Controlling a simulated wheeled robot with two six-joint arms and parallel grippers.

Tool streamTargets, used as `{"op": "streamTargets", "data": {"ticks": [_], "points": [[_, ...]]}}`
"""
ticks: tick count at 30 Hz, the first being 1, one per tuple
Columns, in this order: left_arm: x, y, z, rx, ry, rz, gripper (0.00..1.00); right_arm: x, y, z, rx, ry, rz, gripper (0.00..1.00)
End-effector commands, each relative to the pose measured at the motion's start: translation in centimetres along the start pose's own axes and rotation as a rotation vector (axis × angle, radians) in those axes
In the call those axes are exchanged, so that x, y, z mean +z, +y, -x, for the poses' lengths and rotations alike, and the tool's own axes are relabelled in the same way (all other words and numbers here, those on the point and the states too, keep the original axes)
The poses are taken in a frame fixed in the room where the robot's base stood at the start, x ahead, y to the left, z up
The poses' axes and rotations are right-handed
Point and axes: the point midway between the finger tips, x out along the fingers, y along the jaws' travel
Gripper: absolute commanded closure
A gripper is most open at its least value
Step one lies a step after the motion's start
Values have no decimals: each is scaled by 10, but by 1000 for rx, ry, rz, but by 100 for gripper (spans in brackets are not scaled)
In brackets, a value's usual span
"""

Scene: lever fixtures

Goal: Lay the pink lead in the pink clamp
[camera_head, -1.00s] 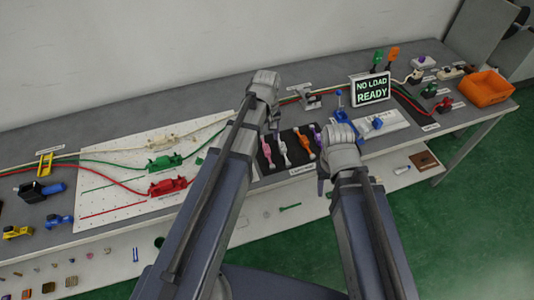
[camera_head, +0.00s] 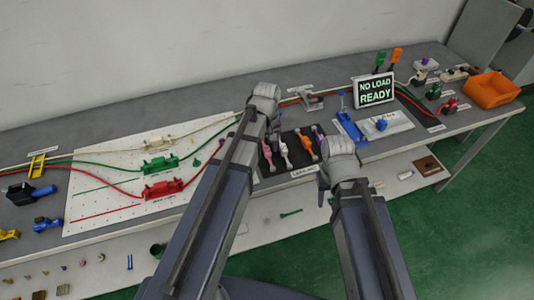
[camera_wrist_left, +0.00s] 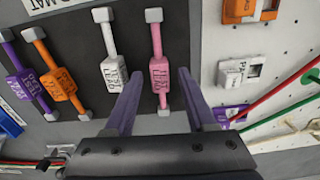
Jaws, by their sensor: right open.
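The pink lead (camera_wrist_left: 159,72) lies on the black mat (camera_wrist_left: 80,22), beside a white lead (camera_wrist_left: 112,73). In the head view the pink lead (camera_head: 267,153) is the leftmost on the mat. My left gripper (camera_wrist_left: 160,75) is open; in its wrist view its fingers stand on either side of the pink lead, not closed on it. Whether they are down at its height I cannot tell. My right gripper (camera_head: 325,185) is open near the bench's front edge, right of the mat. I cannot make out a pink clamp.
A white pegboard left of the mat carries a red clamp (camera_head: 163,190), a green clamp (camera_head: 160,165) and a white clamp (camera_head: 158,143). An orange lead (camera_head: 306,145) lies on the mat. The NO LOAD READY screen (camera_head: 376,90) and orange bin (camera_head: 491,90) stand to the right.

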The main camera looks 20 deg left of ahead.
Motion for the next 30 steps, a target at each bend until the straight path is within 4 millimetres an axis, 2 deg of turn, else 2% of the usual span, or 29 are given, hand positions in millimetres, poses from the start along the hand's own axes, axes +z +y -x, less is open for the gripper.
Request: {"op": "streamTargets", "data": {"ticks": [2,14,30], "points": [[0,0,0,0,0,0,54,0,0,0,0,0,0,50],[0,0,0,0,0,0,99,0,0,0,0,0,0,50],[0,0,2,0,0,0,100,0,0,2,0,0,0,50]]}}
